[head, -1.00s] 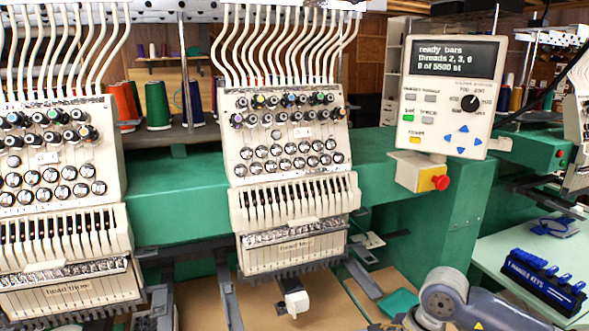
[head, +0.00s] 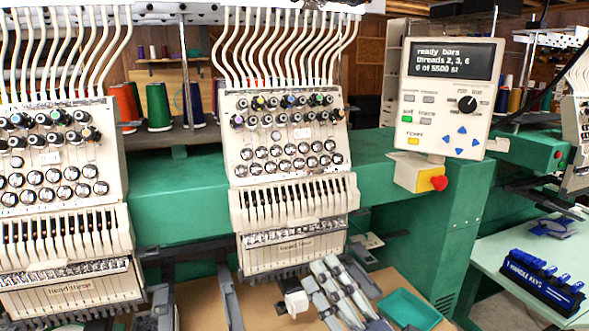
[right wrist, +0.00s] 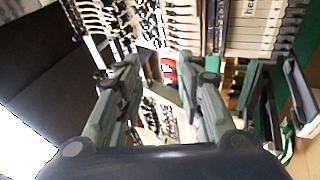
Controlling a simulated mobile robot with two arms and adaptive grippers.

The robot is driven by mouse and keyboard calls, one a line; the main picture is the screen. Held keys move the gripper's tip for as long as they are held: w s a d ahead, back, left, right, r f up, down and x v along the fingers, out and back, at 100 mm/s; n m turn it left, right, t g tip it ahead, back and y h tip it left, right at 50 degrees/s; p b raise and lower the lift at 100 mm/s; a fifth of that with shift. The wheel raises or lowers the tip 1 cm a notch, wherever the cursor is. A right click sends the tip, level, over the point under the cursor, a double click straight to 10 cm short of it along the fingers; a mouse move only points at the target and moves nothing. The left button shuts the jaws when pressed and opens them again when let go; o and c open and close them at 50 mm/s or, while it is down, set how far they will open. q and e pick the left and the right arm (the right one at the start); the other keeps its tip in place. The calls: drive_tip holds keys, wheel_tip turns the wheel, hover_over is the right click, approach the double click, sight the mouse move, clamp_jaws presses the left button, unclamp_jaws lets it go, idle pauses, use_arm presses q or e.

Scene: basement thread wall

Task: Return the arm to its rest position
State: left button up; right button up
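My right gripper (head: 329,270) shows at the bottom middle of the head view, in front of the lower edge of the middle embroidery head (head: 290,205). Its grey fingers point up and away from me. In the right wrist view the two fingers (right wrist: 162,85) stand apart with a clear gap between them and nothing held. Parts of the machine show beyond them. Whether the gripper touches the machine cannot be told. My left gripper is in neither view.
A control panel (head: 449,95) with a red button (head: 439,183) below it is at the upper right. A teal tray (head: 410,308) lies right of my right gripper. A blue key rack (head: 543,283) stands on the pale table (head: 490,262). A white block (head: 296,301) sits left of the gripper.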

drive_tip(key=w+d+f+m+h, duration=0.1)
drive_tip(key=d+f+m+h, duration=0.7)
drive_tip(key=m+h, duration=0.15)
drive_tip(key=s+d+f+m+g+h, duration=0.2)
drive_tip(key=s+d+f+m+g, duration=0.15)
drive_tip(key=f, duration=0.45)
drive_tip(key=s+d+f+m+g+h, duration=0.25)
drive_tip(key=s+f+m+g, duration=0.2)
drive_tip(key=f, duration=0.35)
drive_tip(key=s+d+f+m+g+y, duration=0.1)
drive_tip(key=s+f+m+g, duration=0.1)
drive_tip(key=s+f+g, duration=0.45)
drive_tip(key=s+f+m+g+y, duration=0.1)
drive_tip(key=s+f+m, duration=0.25)
drive_tip(key=s, duration=0.65)
wheel_tip(320, 180, down, 27)
drive_tip(key=s+g, duration=0.1)
drive_tip(key=s, duration=0.2)
drive_tip(key=s+d+f+n+g, duration=0.1)
drive_tip(key=s+d+f, duration=0.2)
drive_tip(key=s+f, duration=1.2)
drive_tip(key=shift+s+d+f, duration=0.15)
drive_tip(key=shift+s+f, duration=0.25)
drive_tip(key=shift+s, duration=0.15)
